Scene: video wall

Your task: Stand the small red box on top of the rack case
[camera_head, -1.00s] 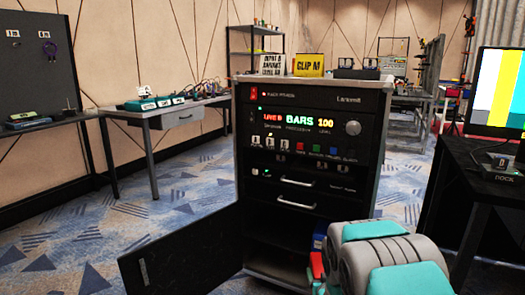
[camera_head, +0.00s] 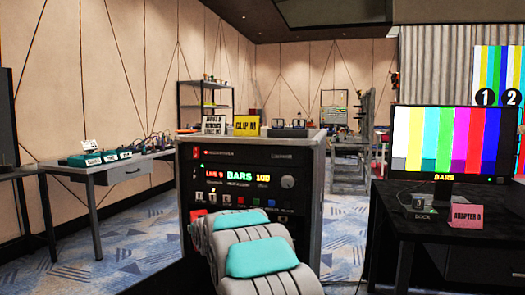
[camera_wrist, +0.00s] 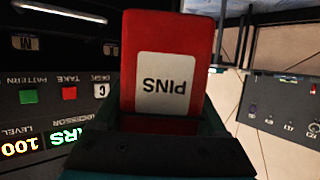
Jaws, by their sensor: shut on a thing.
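The small red box (camera_wrist: 168,45) fills the middle of the wrist view, with a white label reading PINS upside down there. My gripper (camera_wrist: 165,125) is shut on it. The rack case (camera_head: 305,170) stands ahead in the head view, with lit LIVE, BARS and 100 readouts on its front. In the wrist view the case's front panel (camera_wrist: 60,75) lies just left of the box.
On the case top stand a white sign (camera_head: 214,125), a yellow CLIP sign (camera_head: 246,126) and small dark items (camera_head: 290,124). A dark desk with a colour-bar monitor (camera_head: 438,145) and pink ADAPTER card (camera_head: 468,216) is at right. A bench (camera_head: 100,172) is at left.

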